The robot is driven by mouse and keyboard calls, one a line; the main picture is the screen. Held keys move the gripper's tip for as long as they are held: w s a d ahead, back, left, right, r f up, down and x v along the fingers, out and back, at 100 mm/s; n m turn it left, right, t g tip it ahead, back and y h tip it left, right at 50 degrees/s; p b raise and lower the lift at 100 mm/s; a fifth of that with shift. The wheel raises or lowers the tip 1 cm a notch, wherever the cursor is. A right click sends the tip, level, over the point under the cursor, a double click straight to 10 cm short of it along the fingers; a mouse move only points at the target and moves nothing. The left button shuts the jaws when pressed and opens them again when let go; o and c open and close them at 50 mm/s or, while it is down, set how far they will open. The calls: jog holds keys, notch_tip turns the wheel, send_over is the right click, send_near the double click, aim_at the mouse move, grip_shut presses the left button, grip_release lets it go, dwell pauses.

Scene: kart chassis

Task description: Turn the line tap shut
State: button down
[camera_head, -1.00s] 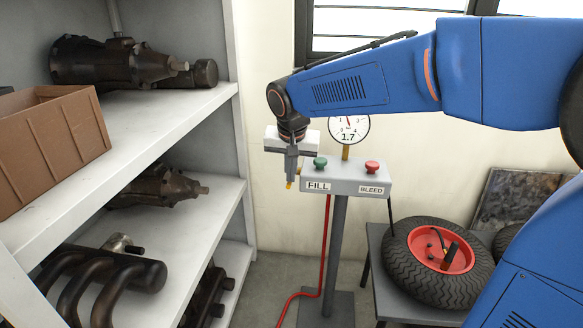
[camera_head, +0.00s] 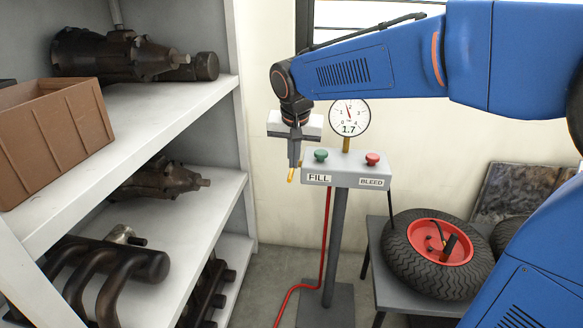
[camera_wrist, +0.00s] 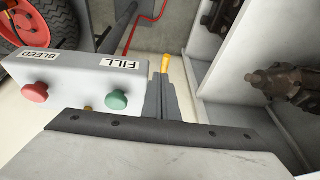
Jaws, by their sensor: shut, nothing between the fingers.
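The line tap shows as a small yellow lever (camera_head: 291,175) at the left end of the grey box marked FILL and BLEED (camera_head: 345,170). It slants down and to the left, and its pivot is largely hidden. My gripper (camera_head: 295,164) points down beside that end of the box, its fingers shut and empty. The fingertips are close to the lever; I cannot tell whether they touch it. In the wrist view the lever's yellow end (camera_wrist: 165,63) shows just beyond the fingertips (camera_wrist: 163,80).
A green knob (camera_head: 321,155) and a red knob (camera_head: 372,159) sit on the box, with a gauge (camera_head: 349,116) reading 1.7 behind. A shelf (camera_head: 140,130) with metal parts stands left. A wheel (camera_head: 438,255) rests on a low table at right. A red hose (camera_head: 325,235) hangs below.

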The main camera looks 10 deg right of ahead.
jog(key=s+f+v, duration=0.1)
jog(key=s+v, duration=0.1)
jog(key=v, duration=0.9)
jog(key=s+d+f+n, duration=0.1)
jog(key=s+d+f, duration=0.4)
jog(key=s, duration=0.3)
jog(key=s+d+f+n, duration=0.1)
jog(key=s+d+f, duration=0.5)
jog(key=s, duration=0.2)
jog(key=s+d+f+n+t, duration=0.1)
jog(key=s+d+f, duration=0.4)
jog(key=s, duration=0.3)
jog(key=shift+s+d+f, duration=0.25)
jog(key=shift+s+f, duration=0.15)
jog(key=shift+f, duration=0.25)
